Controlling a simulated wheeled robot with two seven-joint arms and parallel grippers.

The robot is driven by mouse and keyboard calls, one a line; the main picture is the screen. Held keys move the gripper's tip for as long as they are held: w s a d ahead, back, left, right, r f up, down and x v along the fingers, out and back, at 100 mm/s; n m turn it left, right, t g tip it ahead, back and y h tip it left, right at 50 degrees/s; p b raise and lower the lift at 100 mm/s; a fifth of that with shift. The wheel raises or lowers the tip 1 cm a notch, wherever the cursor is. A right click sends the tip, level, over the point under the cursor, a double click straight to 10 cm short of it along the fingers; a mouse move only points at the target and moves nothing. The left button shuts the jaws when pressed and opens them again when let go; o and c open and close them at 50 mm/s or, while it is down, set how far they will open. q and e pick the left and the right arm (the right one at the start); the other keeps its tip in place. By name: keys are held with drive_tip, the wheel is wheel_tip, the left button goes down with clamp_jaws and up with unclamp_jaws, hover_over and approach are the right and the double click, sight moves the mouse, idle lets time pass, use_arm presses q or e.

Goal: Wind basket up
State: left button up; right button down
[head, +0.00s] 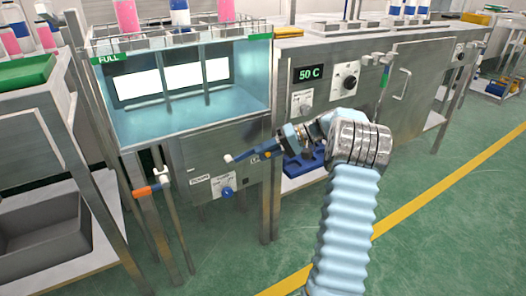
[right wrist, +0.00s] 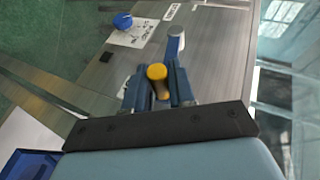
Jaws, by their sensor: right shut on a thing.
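The wire basket (head: 182,42) sits at the top of the glass-fronted water tank (head: 190,122), with pink and blue-and-white cans standing in it. My right gripper (head: 262,152) is at the tank's steel front, below the window. It is shut on the crank handle, whose yellow-tipped grip (right wrist: 157,73) shows between the blue fingers in the right wrist view. A pale rounded crank end (head: 229,158) sticks out to the left of the fingers; it also shows in the right wrist view (right wrist: 175,42). Part of the handle is hidden by the fingers. My left gripper is out of view.
A blue knob (head: 228,191) with a white label is below the crank. An orange-handled valve (head: 150,189) stands left of it. A steel cabinet with a "50 C" display (head: 309,74) adjoins on the right. Green floor (head: 440,215) is clear at the right.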

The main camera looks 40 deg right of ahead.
drive_tip(key=shift+s+f+y+b, duration=0.1)
drive_tip(key=shift+f+y+b, duration=0.35)
drive_tip(key=shift+f, duration=1)
drive_tip(key=c, duration=1)
unclamp_jaws()
drive_tip(key=shift+c, duration=0.2)
drive_tip(key=p+v, duration=0.1)
drive_tip(key=v, duration=1.3)
